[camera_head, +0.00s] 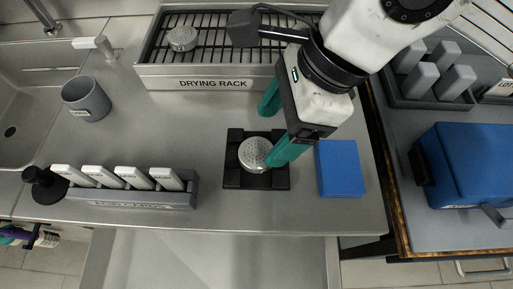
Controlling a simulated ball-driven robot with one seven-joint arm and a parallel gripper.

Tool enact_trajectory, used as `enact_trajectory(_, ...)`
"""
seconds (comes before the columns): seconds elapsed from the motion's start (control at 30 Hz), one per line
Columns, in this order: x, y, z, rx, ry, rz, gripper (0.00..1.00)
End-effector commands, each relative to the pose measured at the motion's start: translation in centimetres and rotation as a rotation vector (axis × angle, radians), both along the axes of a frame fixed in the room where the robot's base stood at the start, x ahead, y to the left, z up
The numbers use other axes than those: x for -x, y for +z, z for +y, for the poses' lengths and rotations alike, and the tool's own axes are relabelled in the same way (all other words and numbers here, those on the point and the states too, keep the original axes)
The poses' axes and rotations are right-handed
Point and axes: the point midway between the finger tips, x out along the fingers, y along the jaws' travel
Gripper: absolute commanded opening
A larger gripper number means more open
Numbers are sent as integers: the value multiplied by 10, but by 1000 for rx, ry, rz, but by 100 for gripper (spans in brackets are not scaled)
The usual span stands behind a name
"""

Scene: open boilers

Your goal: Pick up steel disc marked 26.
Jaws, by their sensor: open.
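A round steel disc with small holes (255,154) sits on a black square holder (238,181) on the steel counter; any number on it is too small to read. My gripper (277,133) has teal fingers, spread open and empty. One finger is close to the disc's right side, and the other is farther back; I cannot tell whether either touches it. A second round disc (183,38) lies on the drying rack (205,70) at the back, its marking also unreadable.
A blue block (340,168) lies right of the holder. A grey cup (87,98) and a grey rack (130,198) with several white-tipped pieces stand at left, near the sink (30,100). A blue box (465,165) is at right. The counter between cup and holder is clear.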

Motion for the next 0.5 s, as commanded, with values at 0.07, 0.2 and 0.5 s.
enact_trajectory(0.07, 1, -5, 2, -1, 1, 2, 74)
enact_trajectory(0.2, 3, -24, 7, -2, 2, 4, 74)
enact_trajectory(0.5, 4, -49, 17, 0, -1, 1, 74)
